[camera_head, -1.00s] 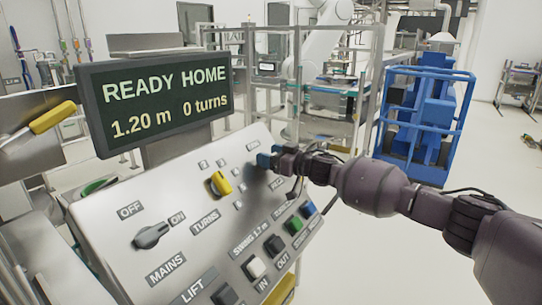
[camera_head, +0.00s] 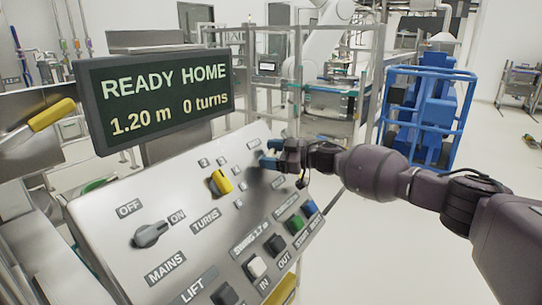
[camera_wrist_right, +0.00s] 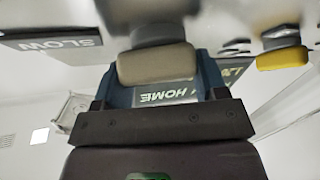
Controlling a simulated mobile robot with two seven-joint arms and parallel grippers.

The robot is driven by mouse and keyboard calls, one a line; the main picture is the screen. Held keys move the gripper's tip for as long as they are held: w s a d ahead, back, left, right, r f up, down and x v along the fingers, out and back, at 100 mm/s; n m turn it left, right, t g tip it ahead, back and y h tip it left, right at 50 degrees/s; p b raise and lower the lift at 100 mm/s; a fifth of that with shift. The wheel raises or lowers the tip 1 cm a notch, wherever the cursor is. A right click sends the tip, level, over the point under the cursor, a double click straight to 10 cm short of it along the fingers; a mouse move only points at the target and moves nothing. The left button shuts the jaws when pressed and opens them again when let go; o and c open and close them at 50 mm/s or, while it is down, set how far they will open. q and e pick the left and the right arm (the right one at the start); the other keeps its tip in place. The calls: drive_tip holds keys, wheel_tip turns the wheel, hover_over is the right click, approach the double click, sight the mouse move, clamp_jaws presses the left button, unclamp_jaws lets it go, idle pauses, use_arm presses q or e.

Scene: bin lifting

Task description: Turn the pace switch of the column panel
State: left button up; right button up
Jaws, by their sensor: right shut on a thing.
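The pace switch is a cream knob (camera_wrist_right: 155,64) in the right wrist view, between the blue fingers of my right gripper (camera_wrist_right: 163,80), which is shut on it. A SLOW label (camera_wrist_right: 62,42) shows upside down to its left. In the head view my right gripper (camera_head: 268,157) is at the upper right of the sloping column panel (camera_head: 105,215) and hides the knob. How far the knob is turned cannot be told. The display (camera_head: 155,98) above the panel reads READY HOME, 1.20 m, 0 turns. My left gripper is not in view.
A yellow TURNS knob (camera_head: 220,183) is left of my gripper, and the grey MAINS switch (camera_head: 150,235) is farther left, pointing towards ON. Several push buttons, one green (camera_head: 295,225), line the panel's lower edge.

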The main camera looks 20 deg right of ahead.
drive_tip(key=n+g, duration=0.1)
drive_tip(key=n, duration=0.1)
drive_tip(key=n+g+b, duration=0.1)
drive_tip(key=shift+a+f+n+g+y, duration=0.1)
drive_tip(key=shift+f+n+g+y, duration=0.1)
drive_tip(key=shift+n+g+y, duration=0.15)
drive_tip(key=n+g+b, duration=0.1)
drive_tip(key=n+g, duration=0.1)
drive_tip(key=n, duration=0.1)
drive_tip(key=shift+s, duration=0.15)
drive_tip(key=shift+a+f+n+g+b, duration=0.15)
drive_tip(key=shift+n+g+b, duration=0.35)
drive_tip(key=shift+n+g, duration=0.5)
drive_tip(key=n+g+h, duration=0.1)
drive_tip(key=n, duration=0.1)
drive_tip(key=n+b, duration=0.1)
drive_tip(key=n, duration=0.1)
drive_tip(key=shift+s+g+h, duration=0.2)
drive_tip(key=shift+g+h, duration=0.15)
drive_tip(key=shift+s+n+g+h+b, duration=0.1)
drive_tip(key=shift+n+g+h+b, duration=0.35)
drive_tip(key=shift+n, duration=0.5)
drive_tip(key=o, duration=0.9)
drive_tip(key=shift+o, duration=0.2)
